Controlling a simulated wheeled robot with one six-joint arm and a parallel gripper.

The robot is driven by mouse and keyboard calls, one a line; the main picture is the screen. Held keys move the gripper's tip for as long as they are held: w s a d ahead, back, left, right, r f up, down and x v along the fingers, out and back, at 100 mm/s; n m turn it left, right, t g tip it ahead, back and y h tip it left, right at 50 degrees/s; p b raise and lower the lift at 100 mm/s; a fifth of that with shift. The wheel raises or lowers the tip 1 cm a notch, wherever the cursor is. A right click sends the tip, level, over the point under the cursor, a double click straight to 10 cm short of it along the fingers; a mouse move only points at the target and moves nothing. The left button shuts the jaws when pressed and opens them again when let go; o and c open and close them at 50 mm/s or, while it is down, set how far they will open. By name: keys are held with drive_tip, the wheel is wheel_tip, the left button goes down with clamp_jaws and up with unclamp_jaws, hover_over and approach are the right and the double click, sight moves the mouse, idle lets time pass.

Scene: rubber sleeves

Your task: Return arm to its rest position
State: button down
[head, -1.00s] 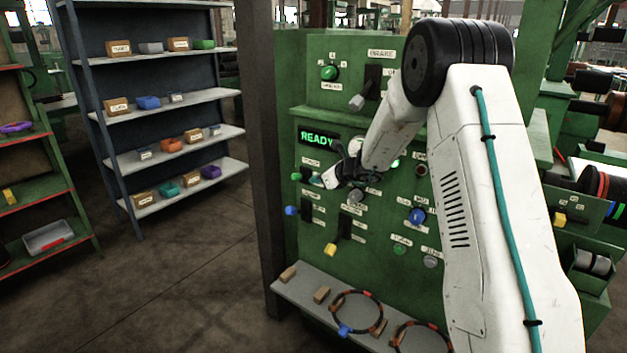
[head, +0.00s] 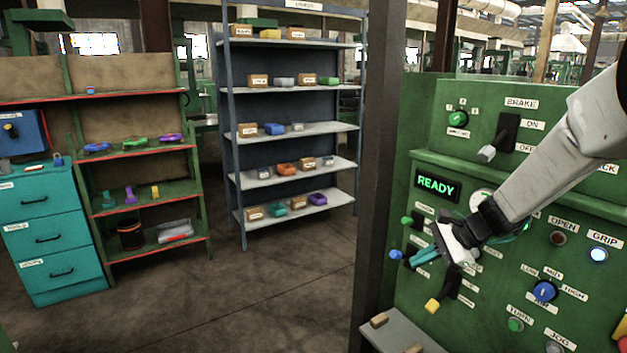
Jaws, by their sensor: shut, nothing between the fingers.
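My gripper (head: 440,250) is in front of the green control panel (head: 470,180), at its left part below the lit READY display (head: 437,186). My white arm reaches in from the right edge of the head view. The fingers look shut with nothing held. The gripper overlaps a few panel levers in the picture; I cannot tell if it touches any. A blue-tipped lever (head: 397,254) is just left of the fingers and a yellow-tipped lever (head: 433,305) is below them.
A dark post (head: 378,150) stands left of the panel. A small ledge (head: 405,335) juts out below it. Grey shelves (head: 290,130), a green rack (head: 150,205) and teal drawers (head: 50,240) stand further left. The floor (head: 240,300) between is clear.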

drive_tip(key=s+r+n+h, duration=0.2)
drive_tip(key=s+n, duration=0.3)
drive_tip(key=s, duration=0.6)
drive_tip(key=s+r+n+g+h, duration=0.1)
drive_tip(key=s+r+n+h, duration=0.2)
drive_tip(key=s, duration=0.9)
drive_tip(key=s+d+r+n+g+h, duration=0.1)
drive_tip(key=s+r+n+h, duration=0.2)
drive_tip(key=s, duration=0.9)
drive_tip(key=shift+s+r+n, duration=0.25)
drive_tip(key=shift+r+n, duration=1.45)
drive_tip(key=shift+n, duration=0.2)
